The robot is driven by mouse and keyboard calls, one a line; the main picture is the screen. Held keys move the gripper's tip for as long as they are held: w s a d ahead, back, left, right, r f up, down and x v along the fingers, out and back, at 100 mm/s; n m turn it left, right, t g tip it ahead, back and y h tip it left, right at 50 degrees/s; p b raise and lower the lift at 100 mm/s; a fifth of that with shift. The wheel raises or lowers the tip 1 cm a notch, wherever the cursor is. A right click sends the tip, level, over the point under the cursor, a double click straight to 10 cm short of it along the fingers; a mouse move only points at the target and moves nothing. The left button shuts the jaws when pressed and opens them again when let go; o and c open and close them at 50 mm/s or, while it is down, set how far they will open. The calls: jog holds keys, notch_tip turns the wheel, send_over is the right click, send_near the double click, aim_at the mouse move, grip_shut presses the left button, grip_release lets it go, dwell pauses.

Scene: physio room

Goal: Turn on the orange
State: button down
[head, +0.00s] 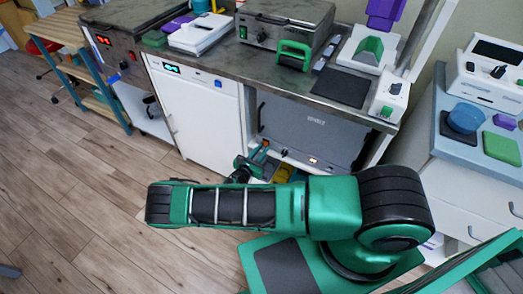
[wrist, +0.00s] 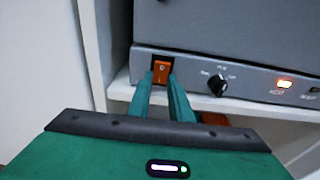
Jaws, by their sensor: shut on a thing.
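An orange rocker switch (wrist: 161,71) sits in a dark frame at the left end of the grey appliance's front panel (wrist: 190,70). My gripper (wrist: 159,79) is at this switch, with one green finger at each side of its lower part. The fingers are shut on it, with a narrow gap between them.
A black knob (wrist: 217,85) and a glowing orange light (wrist: 284,83) are to the right on the panel. The appliance stands on a white shelf (wrist: 235,104) under a counter (head: 225,58). A white cabinet (head: 196,115) stands left. The wooden floor (head: 80,190) is clear at left.

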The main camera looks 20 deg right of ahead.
jog(key=shift+a, duration=0.15)
jog(key=c, duration=1.6)
grip_release()
jog(key=v, duration=1)
jog(key=shift+s+a, duration=0.2)
jog(key=shift+a, duration=0.05)
